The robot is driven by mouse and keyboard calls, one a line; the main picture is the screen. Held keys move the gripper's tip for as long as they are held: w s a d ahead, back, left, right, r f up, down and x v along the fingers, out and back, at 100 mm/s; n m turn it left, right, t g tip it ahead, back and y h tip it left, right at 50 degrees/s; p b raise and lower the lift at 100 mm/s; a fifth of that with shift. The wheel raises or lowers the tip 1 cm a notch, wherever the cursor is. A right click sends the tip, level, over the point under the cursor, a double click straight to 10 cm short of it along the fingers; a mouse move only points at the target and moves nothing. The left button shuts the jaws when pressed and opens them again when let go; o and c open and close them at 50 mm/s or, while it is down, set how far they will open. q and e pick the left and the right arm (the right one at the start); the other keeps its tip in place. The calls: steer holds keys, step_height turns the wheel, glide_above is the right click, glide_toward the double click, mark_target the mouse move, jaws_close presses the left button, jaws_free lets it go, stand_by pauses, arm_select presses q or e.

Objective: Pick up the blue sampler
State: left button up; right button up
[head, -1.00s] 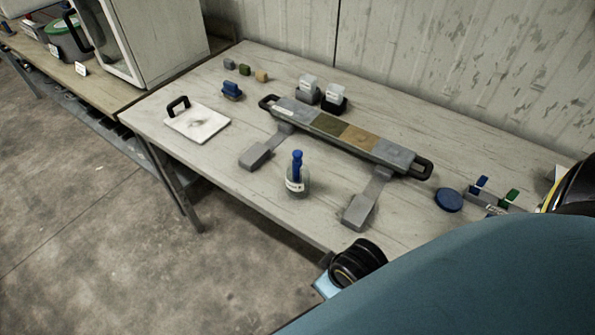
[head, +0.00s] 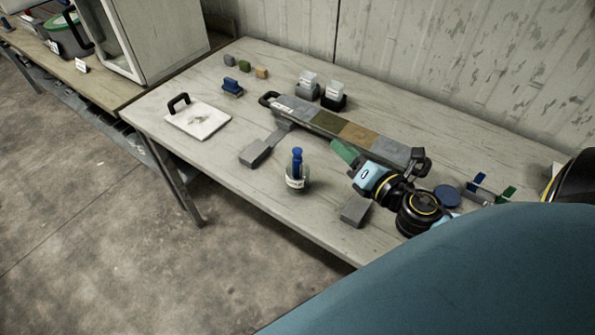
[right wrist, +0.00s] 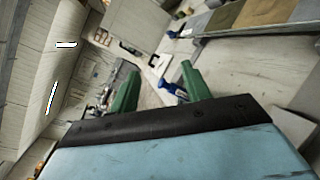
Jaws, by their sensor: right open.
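A small upright blue piece (head: 480,180) stands in a low grey holder at the right end of the table, beside a green one (head: 506,194). A clear bottle (head: 297,182) with a blue top stands near the front edge. I cannot tell for sure which blue item is the sampler. My right gripper (head: 344,152) reaches in over the table between the bottle and the long core tray, its green fingers pointing left. In the right wrist view its fingers (right wrist: 160,88) are apart, with a blue item (right wrist: 172,89) beyond them, close to the right finger. My left gripper is out of view.
The long core tray (head: 325,122) lies across the table on grey feet. A blue disc (head: 447,194) lies near the right end. A white board (head: 198,121), a blue brush-like item (head: 232,87) and two small holders (head: 333,100) stand farther left and back.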

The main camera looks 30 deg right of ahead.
step_height(320, 180, down, 3)
steer(key=a+n+g+y, duration=0.25)
steer(key=n+y, duration=0.25)
steer(key=n, duration=0.6)
steer(key=n+p, duration=0.2)
glide_toward(297, 157)
steer(key=shift+g+y, duration=0.3)
steer(key=shift+g, duration=0.15)
steer(key=x, duration=0.4)
steer(key=shift+w+d, duration=0.1)
steer(key=shift+d, duration=0.1)
steer(key=shift+x, duration=3.1)
steer(key=shift+f, duration=0.2)
steer(key=shift+d, duration=0.1)
jaws_close()
